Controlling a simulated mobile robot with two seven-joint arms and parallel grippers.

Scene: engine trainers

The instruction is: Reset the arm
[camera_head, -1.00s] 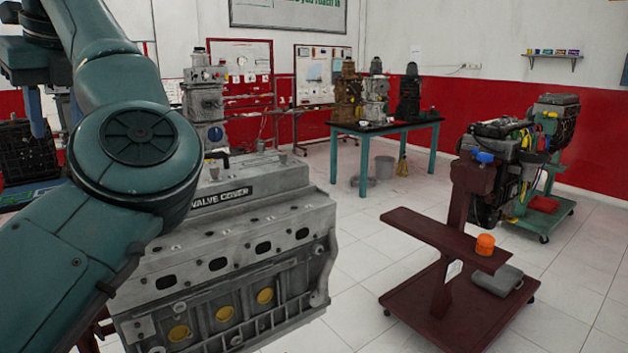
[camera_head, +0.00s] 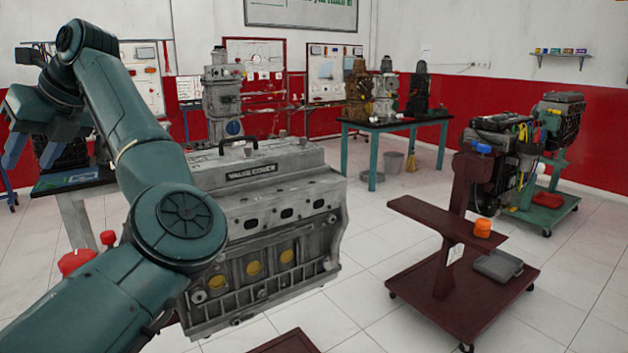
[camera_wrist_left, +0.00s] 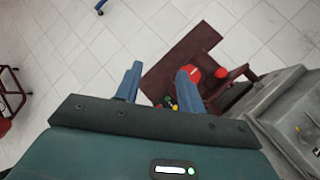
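My left arm (camera_head: 150,165) comes in from the lower left and bends up at the elbow. My left gripper (camera_head: 30,150) hangs at the upper left with its blue fingers apart, pointing down. In the left wrist view the left gripper (camera_wrist_left: 155,85) is open and empty, with floor and a dark red stand below it. The engine block with the valve cover (camera_head: 262,220) stands right behind my left elbow, which hides part of its left side. My right gripper is not in view.
A green table (camera_head: 395,125) with engines stands at the back.

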